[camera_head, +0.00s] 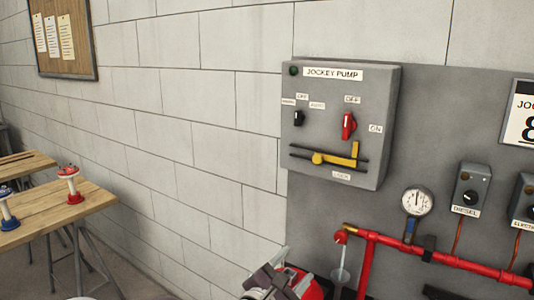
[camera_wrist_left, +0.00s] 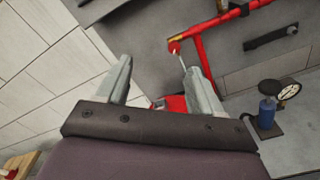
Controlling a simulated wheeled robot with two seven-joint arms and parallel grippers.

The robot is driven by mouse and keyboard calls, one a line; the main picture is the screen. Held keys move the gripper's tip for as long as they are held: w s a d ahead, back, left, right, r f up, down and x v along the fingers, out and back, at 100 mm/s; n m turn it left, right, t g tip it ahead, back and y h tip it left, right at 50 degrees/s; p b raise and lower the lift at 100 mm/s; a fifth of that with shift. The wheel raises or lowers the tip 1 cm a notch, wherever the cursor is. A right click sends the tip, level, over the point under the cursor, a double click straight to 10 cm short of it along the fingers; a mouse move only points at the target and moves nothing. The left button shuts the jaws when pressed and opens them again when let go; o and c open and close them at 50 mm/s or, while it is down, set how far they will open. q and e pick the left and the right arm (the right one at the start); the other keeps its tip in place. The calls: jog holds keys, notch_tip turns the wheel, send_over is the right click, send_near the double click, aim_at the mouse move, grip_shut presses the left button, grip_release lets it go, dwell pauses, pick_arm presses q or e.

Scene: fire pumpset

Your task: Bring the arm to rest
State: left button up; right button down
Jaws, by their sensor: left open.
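My left gripper (camera_head: 283,283) is at the bottom edge of the head view, below the grey jockey pump box (camera_head: 340,120). In the left wrist view its two pale fingers stand apart, so the gripper (camera_wrist_left: 157,68) is open, and I see nothing held. A red object (camera_wrist_left: 172,104) shows beyond and between the fingers; most of it is hidden by the gripper. My right gripper is in neither view.
A red pipe (camera_head: 430,259) with a pressure gauge (camera_head: 417,201) runs along the panel at right. A wooden table (camera_head: 60,208) with red and blue valve-like items stands at left. A notice board (camera_head: 62,40) hangs on the block wall.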

pick_arm(q)
jog(key=s+a+f+m+g+y, duration=0.3)
jog(key=a+f+m, duration=0.1)
jog(key=f+m, duration=0.4)
jog(key=s+a+f+m+g+y, duration=0.2)
jog(key=a+f+m+g+y, duration=0.2)
jog(key=f+m, duration=0.3)
jog(key=s+a+f+m+g+y+b, duration=0.1)
jog(key=s+a+f+m+g+b, duration=0.1)
jog(key=s+a, duration=0.5)
jog(key=s+a+f+m+g+y+b, duration=0.2)
jog(key=s+a+f+m+g, duration=0.2)
jog(key=s+a, duration=0.3)
jog(key=shift+s+a+m+g, duration=0.25)
jog(key=shift+s+m+g, duration=0.05)
jog(key=shift+m, duration=0.2)
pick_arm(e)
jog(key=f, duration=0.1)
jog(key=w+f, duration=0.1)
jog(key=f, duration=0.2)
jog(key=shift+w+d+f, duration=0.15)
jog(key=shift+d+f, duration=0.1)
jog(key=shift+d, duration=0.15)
